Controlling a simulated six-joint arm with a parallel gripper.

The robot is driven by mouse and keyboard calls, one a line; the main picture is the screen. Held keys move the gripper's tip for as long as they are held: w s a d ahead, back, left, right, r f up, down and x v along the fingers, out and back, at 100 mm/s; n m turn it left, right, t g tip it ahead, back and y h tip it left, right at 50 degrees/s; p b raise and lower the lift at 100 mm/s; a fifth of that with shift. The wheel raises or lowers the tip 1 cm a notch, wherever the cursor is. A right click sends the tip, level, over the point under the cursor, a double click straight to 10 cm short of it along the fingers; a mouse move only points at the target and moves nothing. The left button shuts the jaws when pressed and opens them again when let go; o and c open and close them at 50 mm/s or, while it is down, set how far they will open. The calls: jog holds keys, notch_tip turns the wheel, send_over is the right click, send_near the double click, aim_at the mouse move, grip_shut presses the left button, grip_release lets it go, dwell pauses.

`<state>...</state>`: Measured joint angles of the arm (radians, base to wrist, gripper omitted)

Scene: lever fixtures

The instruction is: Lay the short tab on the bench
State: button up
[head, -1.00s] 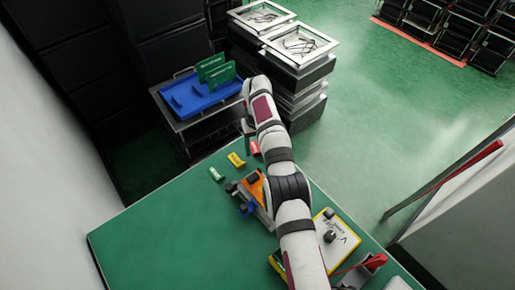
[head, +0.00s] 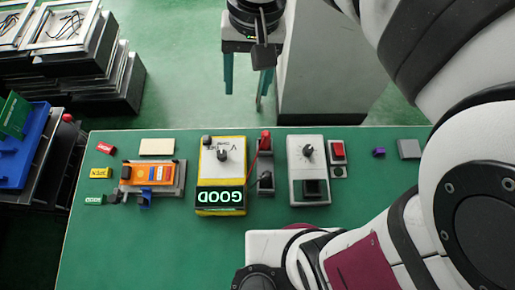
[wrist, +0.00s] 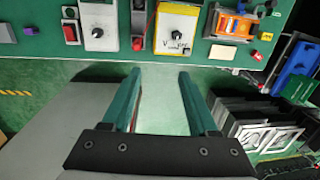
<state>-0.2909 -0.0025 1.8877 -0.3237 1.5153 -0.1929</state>
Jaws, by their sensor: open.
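The green bench (head: 330,240) fills the lower head view. I cannot tell which piece is the short tab. Small red (head: 105,147), yellow (head: 98,173) and green (head: 94,199) labelled pieces lie at the bench's left end. A small purple block (head: 379,153) and a grey block (head: 409,149) lie at the right, with a flat cream piece (head: 157,146) behind the orange device. My gripper (head: 246,92) is beyond the bench's far edge, fingers down. In the wrist view it (wrist: 158,75) is open, with nothing between the fingers.
An orange device (head: 148,173) sits in a grey fixture with blue and black parts. A yellow-edged meter (head: 222,160) reads GOOD. A white box (head: 308,165) with a knob stands right of it. A blue tray (head: 25,155) is off the left end. Bare bench lies in front.

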jog(key=s+d+f+m, duration=0.2)
jog(key=s+d+f, duration=0.1)
jog(key=s, duration=0.4)
jog(key=s+d+f+m, duration=0.3)
jog(key=s+d, duration=0.1)
jog(key=s, duration=0.4)
jog(key=shift+s+d+m+y, duration=0.15)
jog(key=shift+d+m+y, duration=0.15)
jog(key=shift+d, duration=0.05)
